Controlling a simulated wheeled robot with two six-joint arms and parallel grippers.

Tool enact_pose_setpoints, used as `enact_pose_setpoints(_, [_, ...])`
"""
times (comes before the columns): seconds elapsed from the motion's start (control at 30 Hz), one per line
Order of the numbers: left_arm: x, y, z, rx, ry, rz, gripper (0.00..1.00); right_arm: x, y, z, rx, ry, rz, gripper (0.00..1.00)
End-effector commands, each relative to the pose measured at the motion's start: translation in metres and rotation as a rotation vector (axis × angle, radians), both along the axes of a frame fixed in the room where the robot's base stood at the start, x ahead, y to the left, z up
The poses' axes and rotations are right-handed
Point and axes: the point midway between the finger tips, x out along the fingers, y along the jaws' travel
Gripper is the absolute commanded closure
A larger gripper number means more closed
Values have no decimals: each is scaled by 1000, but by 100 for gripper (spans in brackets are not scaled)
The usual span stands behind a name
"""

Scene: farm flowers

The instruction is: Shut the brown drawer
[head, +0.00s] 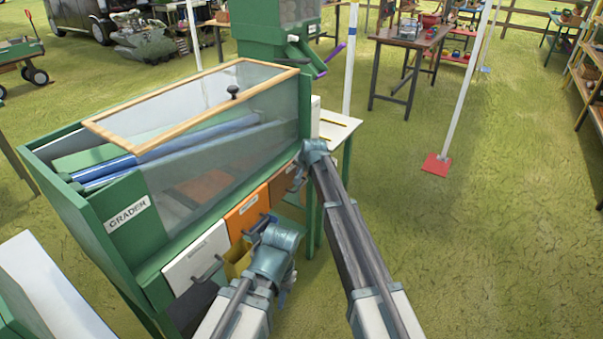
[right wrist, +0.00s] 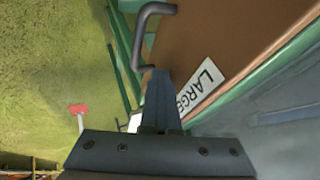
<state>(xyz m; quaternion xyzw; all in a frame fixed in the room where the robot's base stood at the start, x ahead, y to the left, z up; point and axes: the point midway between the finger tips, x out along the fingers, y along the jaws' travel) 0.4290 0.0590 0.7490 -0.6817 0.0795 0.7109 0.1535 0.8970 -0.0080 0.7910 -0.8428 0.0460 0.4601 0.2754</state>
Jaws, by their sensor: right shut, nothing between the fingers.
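The brown drawer (head: 284,186) is the rightmost of the row on the front of the green grader, partly hidden by my right gripper. In the right wrist view its brown front (right wrist: 225,45) fills the upper right, with a "LARGE" label (right wrist: 201,87) and a dark bent handle (right wrist: 146,38). My right gripper (head: 298,180) is shut and empty; its fingers (right wrist: 160,101) are at the drawer front beside the label and handle. I cannot tell whether they touch it, or how far the drawer stands out. My left gripper (head: 263,224) is lower, before the orange drawer; its jaws are unclear.
The green grader (head: 122,243) has a wood-framed clear lid (head: 190,105) and blue rollers inside. A white drawer (head: 196,257) and an orange drawer (head: 246,213) sit left of the brown one. A yellow bin (head: 238,259) is below.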

Motion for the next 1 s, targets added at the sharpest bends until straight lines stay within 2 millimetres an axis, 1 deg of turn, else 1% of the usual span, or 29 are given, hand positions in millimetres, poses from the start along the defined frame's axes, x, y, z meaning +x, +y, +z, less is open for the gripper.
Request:
enact_pose_setpoints(0.03, [0,0,0,0,0,0,73,4,6,1,8,-9,4,100])
enact_pose_setpoints(0.27, [0,0,0,0,0,0,73,1,3,2,9,-9,3,100])
enact_pose_setpoints(0.37, [0,0,0,0,0,0,73,-4,-2,2,9,-8,3,100])
enact_pose_setpoints(0.57, [0,0,1,0,0,0,73,-24,-23,1,4,-4,0,100])
enact_pose_setpoints(0.7, [0,0,27,0,0,0,73,-39,-28,28,2,-2,3,100])
enact_pose_setpoints(0.9, [0,0,59,0,0,1,73,-62,-36,59,2,-2,1,100])
enact_pose_setpoints(1.0, [0,0,71,0,0,1,73,-71,-40,71,2,-1,1,100])
